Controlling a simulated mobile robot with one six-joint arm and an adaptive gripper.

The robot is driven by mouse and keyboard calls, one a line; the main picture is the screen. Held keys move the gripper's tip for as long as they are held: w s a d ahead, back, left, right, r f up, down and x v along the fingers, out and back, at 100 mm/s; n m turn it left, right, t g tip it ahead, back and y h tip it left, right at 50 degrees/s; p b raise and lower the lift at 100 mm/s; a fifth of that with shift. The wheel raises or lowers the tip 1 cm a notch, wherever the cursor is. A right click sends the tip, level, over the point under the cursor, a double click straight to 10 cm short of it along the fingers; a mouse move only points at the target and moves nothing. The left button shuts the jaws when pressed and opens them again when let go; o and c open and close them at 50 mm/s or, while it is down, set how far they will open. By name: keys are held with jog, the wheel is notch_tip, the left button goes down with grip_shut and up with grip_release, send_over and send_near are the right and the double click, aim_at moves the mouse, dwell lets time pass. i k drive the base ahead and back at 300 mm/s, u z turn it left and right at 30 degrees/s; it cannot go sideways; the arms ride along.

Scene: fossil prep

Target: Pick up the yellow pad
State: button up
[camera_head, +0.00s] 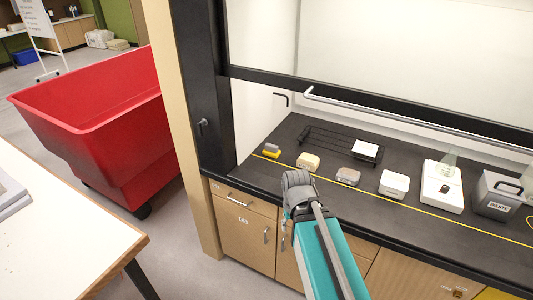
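A pale yellow, block-like pad (308,162) lies on the dark bench top inside the hood, near its front left. A smaller item (271,151) with a bright yellow base and a grey top lies left of it; I cannot tell exactly what it is. My gripper (297,178) is at the front edge of the bench in the picture, just below and left of the pale yellow pad. It appears apart from the pad. Its fingers are seen from behind and are not clear, so its opening is hidden.
A black wire rack (325,142) stands behind the pad. A grey block (348,176), a white box (394,185), a white device with a flask (442,188) and a grey waste bin (496,196) stand to the right. The raised sash (390,105) crosses above. A red cart (110,125) is left.

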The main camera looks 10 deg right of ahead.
aim_at(271, 150)
jog(key=z, duration=0.1)
jog(key=i, duration=0.9)
jog(key=u, duration=0.05)
